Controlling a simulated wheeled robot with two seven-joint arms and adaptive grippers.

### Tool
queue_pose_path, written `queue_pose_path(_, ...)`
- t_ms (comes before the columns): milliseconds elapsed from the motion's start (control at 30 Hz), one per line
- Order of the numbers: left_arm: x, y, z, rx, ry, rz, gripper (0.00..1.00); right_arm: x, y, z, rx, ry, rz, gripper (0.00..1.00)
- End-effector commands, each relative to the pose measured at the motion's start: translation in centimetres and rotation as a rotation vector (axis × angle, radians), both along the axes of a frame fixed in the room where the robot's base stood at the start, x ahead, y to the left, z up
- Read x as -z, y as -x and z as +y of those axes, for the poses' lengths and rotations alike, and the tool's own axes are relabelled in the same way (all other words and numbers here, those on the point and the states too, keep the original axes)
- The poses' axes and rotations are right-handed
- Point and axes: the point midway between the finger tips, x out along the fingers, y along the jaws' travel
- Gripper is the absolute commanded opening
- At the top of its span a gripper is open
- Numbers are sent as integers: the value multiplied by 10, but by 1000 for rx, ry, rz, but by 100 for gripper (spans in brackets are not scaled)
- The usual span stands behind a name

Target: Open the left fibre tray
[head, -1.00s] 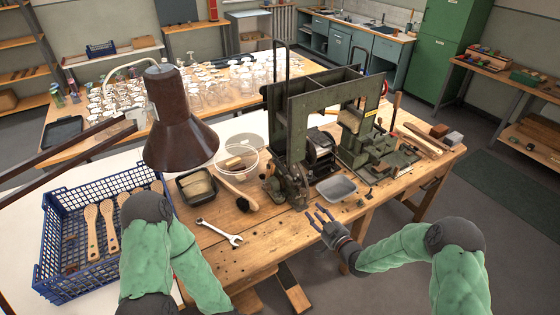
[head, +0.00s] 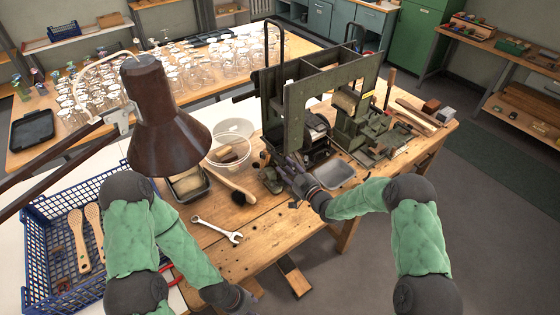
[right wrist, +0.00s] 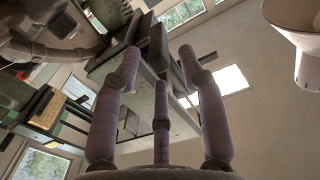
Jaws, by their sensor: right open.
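The green tufting machine (head: 305,105) stands at the back of the wooden bench. I cannot tell for certain which of its parts is the left fibre tray. My right gripper (head: 288,165) is open and empty at the machine's lower front, left of a shallow grey metal pan (head: 335,173). In the right wrist view its spread fingers (right wrist: 160,65) point at a dark block and a pale panel of the machine; I cannot tell whether they touch. My left gripper (head: 238,302) is low at the bench's front edge, and its fingers are not clear.
A brown lamp (head: 168,120) hangs over the left side. A blue crate (head: 38,255) holds wooden brush bodies. The front bench top (head: 270,235) is mostly clear.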

Motion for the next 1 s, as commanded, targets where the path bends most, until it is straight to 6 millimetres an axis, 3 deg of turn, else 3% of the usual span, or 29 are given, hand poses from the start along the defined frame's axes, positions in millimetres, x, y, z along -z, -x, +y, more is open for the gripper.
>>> queue_pose_path(300, 1, 0, 0, 0, 0, -1, 44, 0, -33, 24, 0, 0, 0, 41)
queue_pose_path(700, 1, 0, 0, 0, 0, -1, 44, 0, -38, 27, 1, 0, 0, 41)
queue_pose_path(833, 1, 0, 0, 0, 0, -1, 44, 0, -38, 27, 1, 0, 0, 4)
queue_pose_path(867, 1, 0, 0, 0, 0, -1, 44, 0, -38, 27, 1, 0, 0, 0)
queue_pose_path(1000, 1, 0, 0, 0, 0, -1, 44, 0, -38, 27, 1, -1, -1, 0)
